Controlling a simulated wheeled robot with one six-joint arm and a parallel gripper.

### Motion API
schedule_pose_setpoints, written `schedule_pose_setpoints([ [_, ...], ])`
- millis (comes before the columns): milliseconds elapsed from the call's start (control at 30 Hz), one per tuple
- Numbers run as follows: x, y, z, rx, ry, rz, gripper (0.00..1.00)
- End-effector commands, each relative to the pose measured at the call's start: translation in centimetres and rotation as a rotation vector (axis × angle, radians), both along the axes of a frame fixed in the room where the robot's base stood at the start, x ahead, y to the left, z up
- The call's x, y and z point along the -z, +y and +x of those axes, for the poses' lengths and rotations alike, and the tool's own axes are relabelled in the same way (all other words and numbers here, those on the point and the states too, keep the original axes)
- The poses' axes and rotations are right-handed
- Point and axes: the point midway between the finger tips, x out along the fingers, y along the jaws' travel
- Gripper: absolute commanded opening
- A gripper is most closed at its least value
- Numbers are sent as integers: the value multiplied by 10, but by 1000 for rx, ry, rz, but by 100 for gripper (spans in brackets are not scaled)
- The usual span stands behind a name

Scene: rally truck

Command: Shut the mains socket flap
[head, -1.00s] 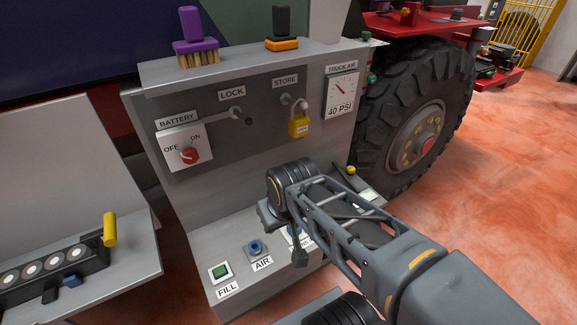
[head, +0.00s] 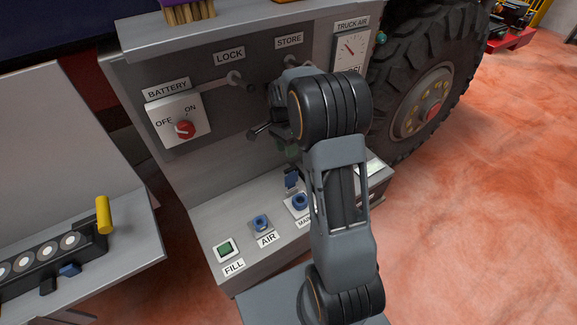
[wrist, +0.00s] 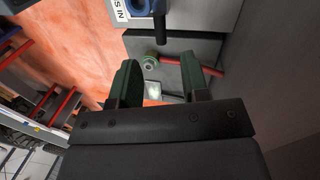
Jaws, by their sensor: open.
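The blue mains socket (head: 300,203) sits on the sloped lower panel in the head view, its label partly covered by my arm. A small blue flap (head: 291,180) stands up behind it, apparently open. In the wrist view a blue socket (wrist: 138,8) shows at the top edge beside a label ending in "S IN", with a dark bar sticking out near it. My gripper (wrist: 160,68) is open and empty, its two green fingers apart. In the head view it is above and behind the socket, mostly hidden by my wrist, and appears apart from the flap.
The air socket (head: 261,223) and green fill button (head: 225,250) lie left of the mains socket. The battery switch (head: 185,129) is on the upright panel. A red rod (wrist: 190,65) crosses beyond my fingers. The truck wheel (head: 430,105) stands at right.

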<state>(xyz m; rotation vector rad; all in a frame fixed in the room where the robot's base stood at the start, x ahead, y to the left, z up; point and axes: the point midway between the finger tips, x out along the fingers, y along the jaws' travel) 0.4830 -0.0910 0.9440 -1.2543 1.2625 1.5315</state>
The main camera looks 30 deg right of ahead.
Motion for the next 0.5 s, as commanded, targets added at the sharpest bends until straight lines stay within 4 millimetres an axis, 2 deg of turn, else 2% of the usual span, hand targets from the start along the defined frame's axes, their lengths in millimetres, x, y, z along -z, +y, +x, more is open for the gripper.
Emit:
schedule_pose_setpoints([
  [167, 4, 0, 0, 88, 5, -21, 42],
  [500, 48, 0, -11, 98, 6, -24, 42],
])
